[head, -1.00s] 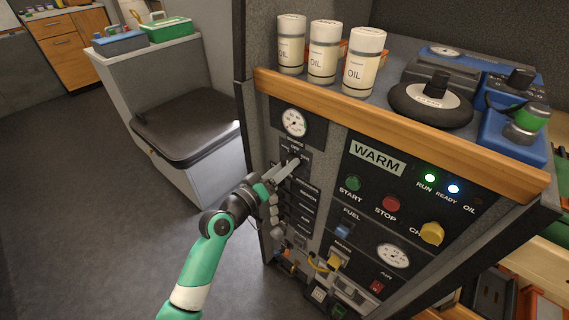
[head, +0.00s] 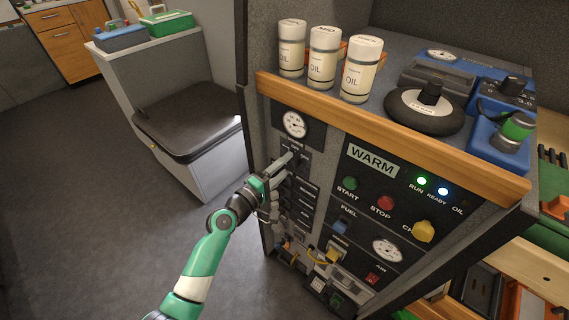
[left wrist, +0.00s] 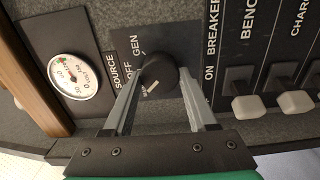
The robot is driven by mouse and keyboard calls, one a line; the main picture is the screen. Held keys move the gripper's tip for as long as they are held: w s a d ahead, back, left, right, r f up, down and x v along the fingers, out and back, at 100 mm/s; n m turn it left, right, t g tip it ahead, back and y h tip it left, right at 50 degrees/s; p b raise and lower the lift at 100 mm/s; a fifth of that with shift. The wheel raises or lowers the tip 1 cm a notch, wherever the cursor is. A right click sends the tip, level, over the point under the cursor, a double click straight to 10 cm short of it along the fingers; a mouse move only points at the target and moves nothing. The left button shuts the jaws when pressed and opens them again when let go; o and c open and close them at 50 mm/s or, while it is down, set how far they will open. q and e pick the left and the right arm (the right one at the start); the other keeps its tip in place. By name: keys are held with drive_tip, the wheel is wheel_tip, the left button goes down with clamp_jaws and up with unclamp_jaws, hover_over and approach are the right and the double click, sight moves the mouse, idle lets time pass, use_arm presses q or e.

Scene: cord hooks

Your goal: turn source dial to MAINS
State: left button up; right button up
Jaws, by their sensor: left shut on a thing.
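The source dial (left wrist: 160,72) is a round black knob on a dark plate in the left wrist view. The words SOURCE, OFF and GEN show beside it. A white line on the knob points down and left, toward a small label that is partly hidden. My left gripper (left wrist: 161,80) is shut on the dial, one finger on each side. In the head view my left gripper (head: 287,160) reaches the panel just below a round gauge (head: 294,125), and its fingers largely hide the dial. My right gripper is not in view.
A column of breaker switches (left wrist: 265,104) stands right of the dial in the left wrist view. A wooden rail (head: 390,130) juts out above the panel, with oil bottles (head: 323,58) on top. START, STOP and yellow knobs (head: 423,231) lie to the right. The floor (head: 110,220) at left is clear.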

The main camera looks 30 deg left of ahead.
use_arm(q)
drive_tip(key=shift+n, duration=0.6)
drive_tip(key=o, duration=1.4)
drive_tip(key=shift+c, duration=0.2)
drive_tip(key=shift+s, duration=0.1)
drive_tip(key=s+a+p, duration=0.1)
drive_tip(key=s+p, duration=0.1)
drive_tip(key=s, duration=0.9)
drive_tip(key=shift+s+a+p, duration=0.2)
drive_tip(key=shift+a+p, duration=0.05)
drive_tip(key=shift+p, duration=0.1)
